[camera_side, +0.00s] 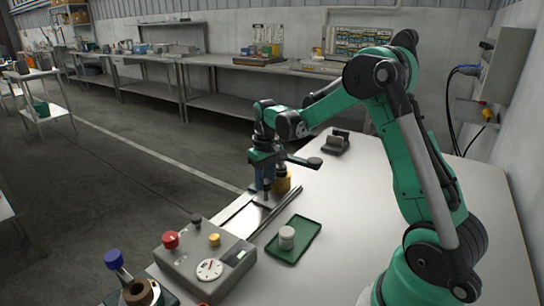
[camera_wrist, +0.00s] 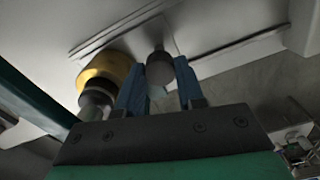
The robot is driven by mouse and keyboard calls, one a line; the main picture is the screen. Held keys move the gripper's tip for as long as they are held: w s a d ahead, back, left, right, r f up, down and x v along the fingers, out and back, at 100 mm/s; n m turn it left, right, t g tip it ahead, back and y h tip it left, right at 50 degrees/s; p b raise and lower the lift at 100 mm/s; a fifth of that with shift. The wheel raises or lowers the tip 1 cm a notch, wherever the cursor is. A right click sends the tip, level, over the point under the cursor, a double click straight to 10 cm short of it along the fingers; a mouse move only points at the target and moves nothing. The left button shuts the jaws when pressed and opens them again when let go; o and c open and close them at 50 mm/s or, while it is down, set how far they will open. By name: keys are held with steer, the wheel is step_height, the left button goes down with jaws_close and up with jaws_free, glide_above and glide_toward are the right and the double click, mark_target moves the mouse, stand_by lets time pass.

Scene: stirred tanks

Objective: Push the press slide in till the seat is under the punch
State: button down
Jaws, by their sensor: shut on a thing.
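The press slide (camera_side: 238,208) is a pale metal track strip on the table, running from the control box toward the base of my gripper. My gripper (camera_side: 265,185) points down at the slide's far end. In the wrist view its two blue fingers (camera_wrist: 160,88) stand on either side of a dark round-ended post (camera_wrist: 160,68), and they are shut on it. A yellow cylinder (camera_side: 283,184) stands close beside the fingers; it also shows in the wrist view (camera_wrist: 104,72) with a dark part at its near end.
A grey control box (camera_side: 205,258) with a red button, a yellow knob and a dial stands at the front. A green tray (camera_side: 303,246) holding a white cylinder (camera_side: 286,238) lies to the right. A dark block (camera_side: 336,143) sits behind. The table's right side is clear.

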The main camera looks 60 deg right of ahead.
steer(key=shift+d, duration=0.3)
steer(key=c, duration=0.8)
jaws_free()
steer(key=shift+a, duration=0.1)
steer(key=shift+r, duration=2.8)
